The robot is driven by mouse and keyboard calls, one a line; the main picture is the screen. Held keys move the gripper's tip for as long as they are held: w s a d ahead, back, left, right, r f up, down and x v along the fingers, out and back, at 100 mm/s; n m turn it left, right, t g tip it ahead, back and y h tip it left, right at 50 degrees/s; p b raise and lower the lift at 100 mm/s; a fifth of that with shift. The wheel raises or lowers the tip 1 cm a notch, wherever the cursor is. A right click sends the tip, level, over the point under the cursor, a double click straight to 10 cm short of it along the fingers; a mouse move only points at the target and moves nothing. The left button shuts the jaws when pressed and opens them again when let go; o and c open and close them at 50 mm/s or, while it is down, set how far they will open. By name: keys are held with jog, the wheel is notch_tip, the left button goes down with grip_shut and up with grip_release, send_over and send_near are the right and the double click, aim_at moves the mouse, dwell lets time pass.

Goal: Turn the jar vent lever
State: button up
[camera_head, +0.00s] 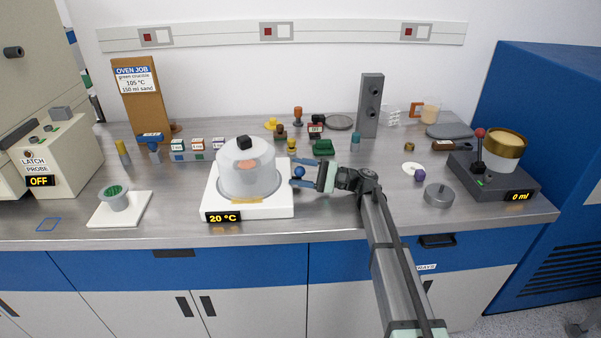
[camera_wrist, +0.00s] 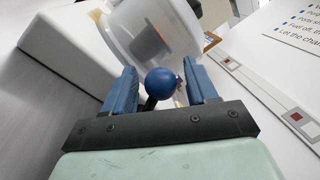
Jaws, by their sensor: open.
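The translucent jar (camera_head: 248,170) with a black knob on top stands on a white base with a "20 °C" display. An orange-brown item shows inside it. The jar vent lever, ending in a blue ball (camera_head: 299,172), sticks out at the jar's right side. My gripper (camera_head: 297,172) reaches in from the right with its blue fingers open around the ball. In the wrist view the lever's blue ball (camera_wrist: 161,84) lies between the two fingers, with a visible gap on the right. The lever's dark stem is partly hidden behind the ball.
A green-topped cup (camera_head: 115,198) on a white plate stands at left. A grey lidded disc (camera_head: 438,195) and a purple-knobbed item (camera_head: 420,175) lie right of my arm. A dispenser (camera_head: 495,178) reading "0 ml" stands far right. Small items line the back.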

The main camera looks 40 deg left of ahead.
jog(key=shift+w, duration=0.1)
